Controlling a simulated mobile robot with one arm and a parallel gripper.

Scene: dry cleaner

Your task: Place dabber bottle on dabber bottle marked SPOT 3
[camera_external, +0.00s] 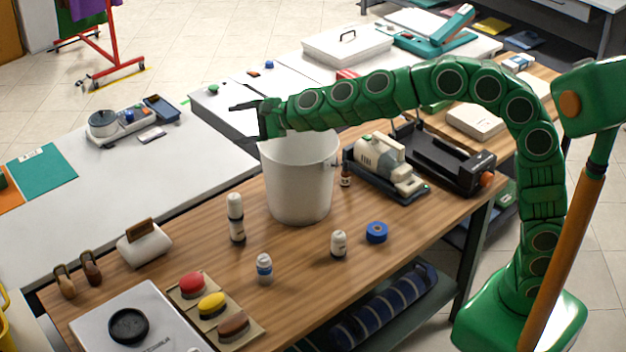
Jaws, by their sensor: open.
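Small white dabber bottles stand upright on the wooden counter (385,262). Two appear stacked left of the bucket: an upper bottle (235,206) directly on a lower bottle (237,232). A bottle with a blue band (264,269) stands alone in front of them. Another bottle with a dark label (338,244) stands alone to the right. The markings are too small to read, so I cannot tell which is SPOT 3. My gripper (243,107) is open and empty, up by the bucket's rim and pointing left, away from all the bottles.
A white bucket (297,185) stands behind the bottles, under my arm. A blue tape roll (376,232), a small brown bottle (345,176), a beige machine (382,158), coloured brushes (211,304) and a scale (150,325) are around. The counter's front right is clear.

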